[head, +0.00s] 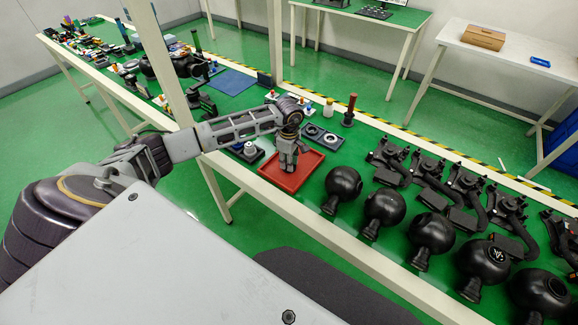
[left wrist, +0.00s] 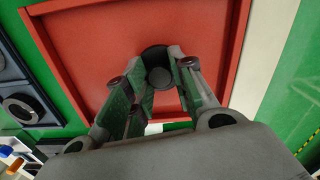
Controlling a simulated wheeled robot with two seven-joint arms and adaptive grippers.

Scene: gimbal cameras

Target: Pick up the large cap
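A red tray (head: 284,187) stands on the green table, and its floor and walls fill much of the left wrist view (left wrist: 92,50). My left gripper (head: 288,163) points down over this tray. In the left wrist view, a round black cap with a greyer middle (left wrist: 160,76) sits between my left fingertips (left wrist: 157,62). The fingers lean inward and appear to touch it on both sides. Whether the cap rests on the tray floor cannot be told. In the head view the gripper hides the cap. My right gripper is not in view.
Several black round-headed parts (head: 385,207) and black brackets (head: 466,183) stand to the right. A blue mat (head: 232,82) lies farther left.

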